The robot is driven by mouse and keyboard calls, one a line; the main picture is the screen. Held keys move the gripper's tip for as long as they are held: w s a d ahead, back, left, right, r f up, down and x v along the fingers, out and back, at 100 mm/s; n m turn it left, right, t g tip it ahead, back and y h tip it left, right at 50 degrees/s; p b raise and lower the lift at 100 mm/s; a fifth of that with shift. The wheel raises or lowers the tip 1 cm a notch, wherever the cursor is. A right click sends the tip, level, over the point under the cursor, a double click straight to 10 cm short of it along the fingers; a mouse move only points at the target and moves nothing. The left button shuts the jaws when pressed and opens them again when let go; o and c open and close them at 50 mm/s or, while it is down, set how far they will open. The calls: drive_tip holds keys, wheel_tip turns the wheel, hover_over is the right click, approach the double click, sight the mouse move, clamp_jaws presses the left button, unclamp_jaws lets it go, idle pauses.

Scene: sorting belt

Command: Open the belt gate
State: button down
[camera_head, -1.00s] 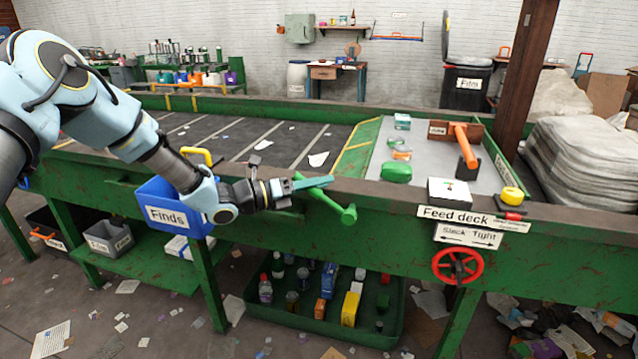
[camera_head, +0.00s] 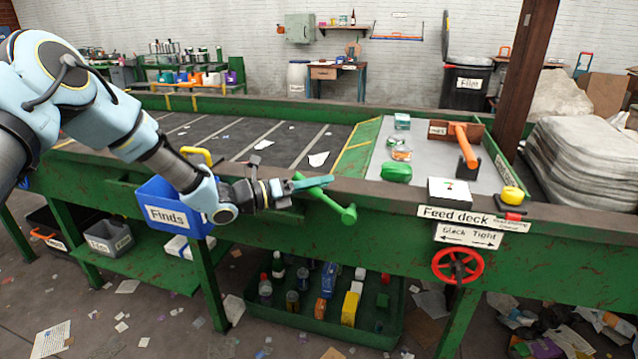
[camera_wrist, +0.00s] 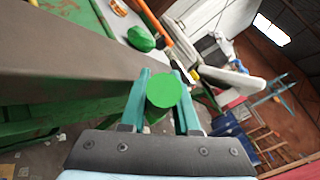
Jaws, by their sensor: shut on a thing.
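The gate lever is a green bar with a round knob (camera_head: 348,214), sticking out from the near side of the green belt frame (camera_head: 380,228). My gripper (camera_head: 314,182) is at the lever beside the frame's top rail. In the wrist view the round green end of the lever (camera_wrist: 164,90) shows between the two teal fingers of my gripper (camera_wrist: 163,98), which are shut on it. The fingers cover part of the lever in the head view. The gate itself cannot be clearly made out.
The blue Finds bin (camera_head: 172,212) hangs on the frame under my forearm. A red handwheel (camera_head: 458,265) is below the Slack Tight sign (camera_head: 468,236). The feed deck (camera_head: 430,168) holds a green lump (camera_head: 397,172) and other items.

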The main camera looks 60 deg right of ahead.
idle(0.4)
drive_tip(key=shift+s+d+r+m+t+y+p, duration=0.25)
drive_tip(key=shift+s+r+m+t+y, duration=0.4)
drive_tip(key=shift+s, duration=0.1)
drive_tip(key=shift+s+d+r+m+t+y+p, duration=0.25)
drive_tip(key=shift+s+r+m+t+y, duration=0.3)
drive_tip(key=shift+s+r+m+y, duration=0.15)
drive_tip(key=shift+s+f, duration=0.1)
drive_tip(key=c, duration=0.9)
unclamp_jaws()
